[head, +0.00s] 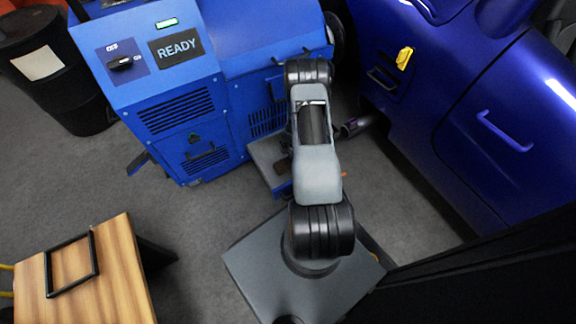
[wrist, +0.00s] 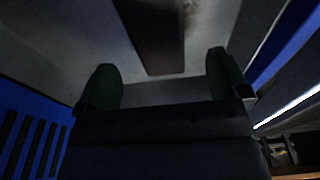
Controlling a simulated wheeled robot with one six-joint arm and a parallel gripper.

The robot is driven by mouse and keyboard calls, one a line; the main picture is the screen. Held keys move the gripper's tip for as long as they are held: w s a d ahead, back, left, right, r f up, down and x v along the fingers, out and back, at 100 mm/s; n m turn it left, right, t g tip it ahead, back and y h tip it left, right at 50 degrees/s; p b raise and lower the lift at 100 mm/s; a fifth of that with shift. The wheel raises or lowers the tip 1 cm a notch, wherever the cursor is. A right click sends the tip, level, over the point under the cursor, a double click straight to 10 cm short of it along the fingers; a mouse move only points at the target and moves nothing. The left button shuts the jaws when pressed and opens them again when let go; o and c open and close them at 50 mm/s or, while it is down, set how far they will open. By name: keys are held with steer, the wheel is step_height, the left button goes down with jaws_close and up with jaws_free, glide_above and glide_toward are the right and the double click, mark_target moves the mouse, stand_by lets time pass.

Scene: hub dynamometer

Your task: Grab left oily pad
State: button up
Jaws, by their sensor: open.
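In the wrist view, a dark brown flat strip (wrist: 153,42), which looks like an oily pad, lies on a pale grey surface and runs out of the top edge. I cannot tell whether it is the left one. My gripper (wrist: 162,62) shows two dark green fingers spread wide with nothing between them. The strip's near end lies beyond and between the fingertips; the gap in depth is unclear. In the head view my arm hides the gripper and any pad. A grey tray (head: 268,158) shows beside my arm at the foot of the blue machine.
The blue machine (head: 205,95) with a READY screen stands behind the tray. A blue car (head: 470,110) stands at right. A wooden table (head: 118,270) with a black frame (head: 72,264) is at lower left, and a black bin (head: 75,95) at upper left. Floor between is clear.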

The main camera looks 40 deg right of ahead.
mark_target(288, 162)
steer(key=shift+w+a+f+b, duration=0.15)
steer(key=shift+f+b, duration=0.6)
steer(key=shift+f, duration=0.65)
steer(key=shift+a+f+b, duration=0.15)
steer(key=shift+f+b, duration=0.55)
steer(key=shift+f, duration=0.65)
steer(key=shift+c, duration=0.2)
steer(key=c, duration=1)
steer(key=shift+o, duration=0.2)
steer(key=shift+r, duration=0.15)
